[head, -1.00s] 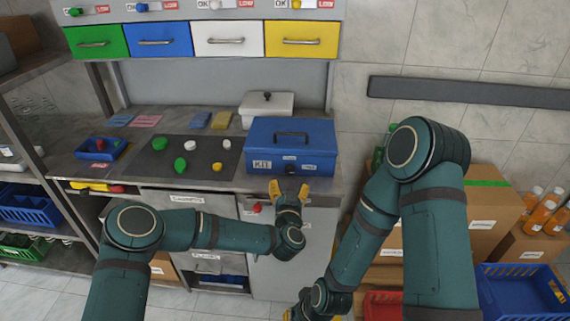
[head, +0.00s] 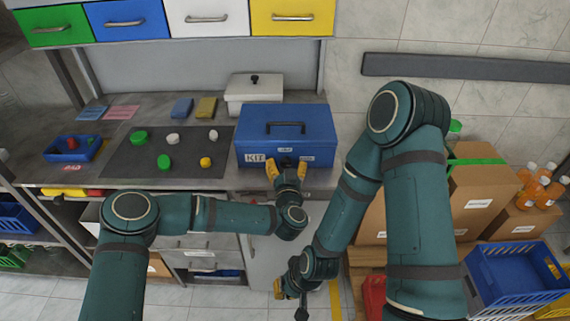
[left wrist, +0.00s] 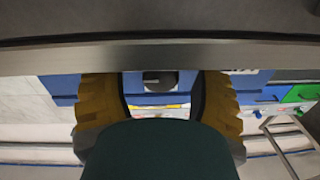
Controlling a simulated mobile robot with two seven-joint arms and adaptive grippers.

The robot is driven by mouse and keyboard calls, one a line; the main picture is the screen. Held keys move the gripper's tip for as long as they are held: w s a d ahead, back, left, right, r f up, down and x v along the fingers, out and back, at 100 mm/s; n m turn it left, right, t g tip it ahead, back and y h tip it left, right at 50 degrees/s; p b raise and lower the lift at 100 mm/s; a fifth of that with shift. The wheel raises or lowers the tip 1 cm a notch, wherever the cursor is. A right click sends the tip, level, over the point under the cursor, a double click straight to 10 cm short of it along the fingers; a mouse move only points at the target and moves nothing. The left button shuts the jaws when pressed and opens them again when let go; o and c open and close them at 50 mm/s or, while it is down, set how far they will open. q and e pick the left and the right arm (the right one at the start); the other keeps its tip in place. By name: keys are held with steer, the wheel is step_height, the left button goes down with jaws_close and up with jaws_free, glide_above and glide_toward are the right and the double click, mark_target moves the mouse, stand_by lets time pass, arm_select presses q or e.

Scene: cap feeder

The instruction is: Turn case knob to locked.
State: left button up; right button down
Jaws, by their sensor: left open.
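The blue case (head: 312,120), labelled KIT, stands shut on the bench with its handle on top. Its dark round knob (left wrist: 160,77) shows between my left gripper's fingers in the left wrist view. In the head view the knob is mostly hidden by the gripper, so its setting is too small to read. My left gripper (head: 287,170) is open, its two yellow fingers just in front of the case's front face, one on each side of the knob. I see no contact. My right gripper (head: 290,291) hangs low, away from the case; its fingers are unclear.
A white lidded box (head: 253,92) stands behind the case. Coloured drawers hang above. Cardboard boxes (head: 480,205) and a blue crate (head: 515,275) stand at right.

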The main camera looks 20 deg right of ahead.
arm_select(q)
jaws_close()
